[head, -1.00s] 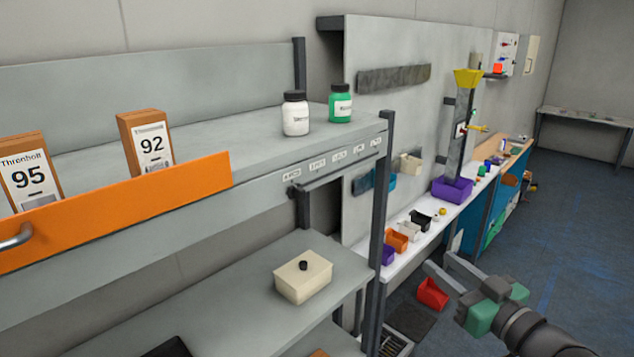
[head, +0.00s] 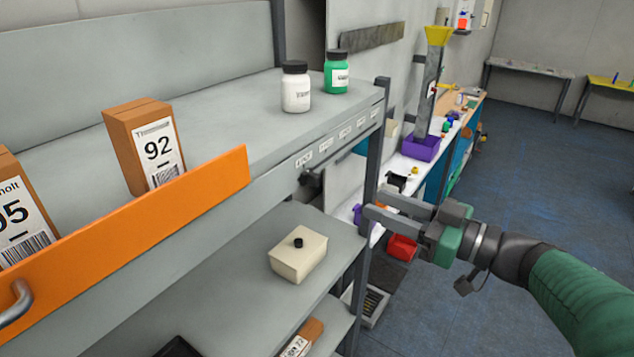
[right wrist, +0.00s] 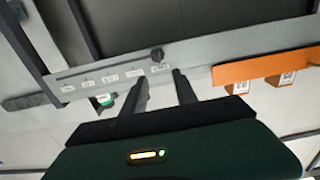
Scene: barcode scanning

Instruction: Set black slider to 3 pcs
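The black slider (head: 312,181) is a small dark knob on a rail below the front edge of the upper grey shelf. It sits at the left end of a row of small white labels (head: 325,147), whose print is too small to read surely. In the right wrist view the slider (right wrist: 157,54) is beside the label nearest the orange panel. My right gripper (head: 373,200) is open and empty, to the right of the slider and apart from it, near the shelf's dark post. In the wrist view its fingers (right wrist: 161,84) point toward the rail. My left gripper is not in view.
The orange panel (head: 130,218) with boxes behind it is left of the rail. White (head: 296,88) and green (head: 337,75) bottles stand above. A cream box (head: 298,256) sits on the lower shelf. The dark post (head: 376,140) stands close to my right gripper.

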